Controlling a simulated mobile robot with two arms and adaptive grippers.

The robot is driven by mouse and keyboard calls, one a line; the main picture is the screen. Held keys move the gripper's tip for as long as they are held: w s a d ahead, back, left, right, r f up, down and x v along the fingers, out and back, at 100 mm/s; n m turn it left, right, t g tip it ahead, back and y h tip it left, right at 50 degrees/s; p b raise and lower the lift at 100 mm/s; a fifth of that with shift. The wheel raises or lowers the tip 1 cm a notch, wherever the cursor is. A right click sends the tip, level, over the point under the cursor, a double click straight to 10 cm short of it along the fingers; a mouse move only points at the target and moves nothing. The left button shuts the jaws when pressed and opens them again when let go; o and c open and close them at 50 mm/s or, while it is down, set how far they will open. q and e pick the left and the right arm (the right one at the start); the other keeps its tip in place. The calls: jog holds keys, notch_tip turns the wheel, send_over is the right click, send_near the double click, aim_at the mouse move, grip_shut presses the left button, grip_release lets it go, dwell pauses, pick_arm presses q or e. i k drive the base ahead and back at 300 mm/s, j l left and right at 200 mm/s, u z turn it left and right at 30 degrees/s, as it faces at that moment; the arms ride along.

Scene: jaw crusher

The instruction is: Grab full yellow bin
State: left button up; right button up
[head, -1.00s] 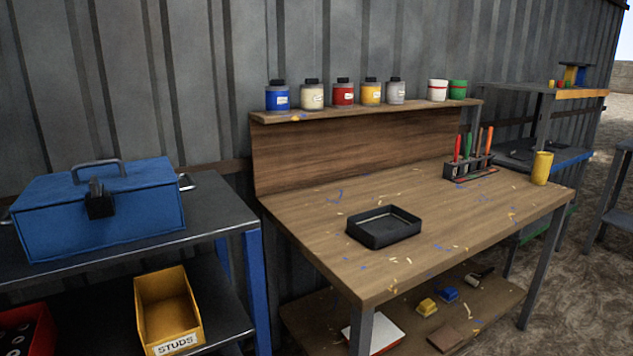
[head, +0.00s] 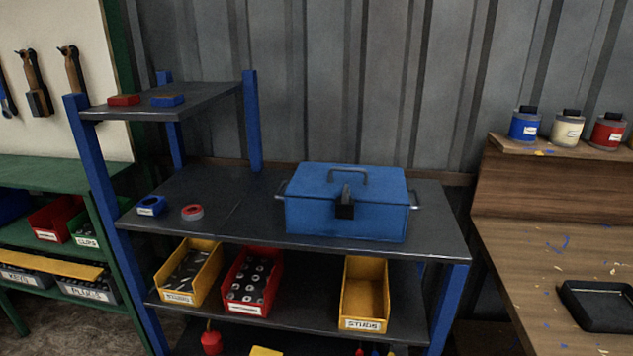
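Two yellow bins stand on the shelf below the blue toolbox. The left yellow bin (head: 212,278) is filled with grey metal pieces; the label on its front is too blurred to read. The right yellow bin (head: 351,312), labelled STUDS, looks empty, with its bare yellow floor showing. A red bin (head: 230,295) holding dark and light ring-like parts stands between them, close to the left yellow bin. Neither of my grippers shows in the head view.
A blue toolbox (head: 372,215) sits on the upper shelf (head: 240,225) above the bins. Blue posts (head: 110,230) frame the rack. A green rack (head: 60,170) with bins stands left, a wooden workbench (head: 520,240) right. Bare shelf shows between the red and right yellow bins.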

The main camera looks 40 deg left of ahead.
aim_at(187, 278)
jog(key=j+u, duration=0.15)
jog(key=u, duration=1.9)
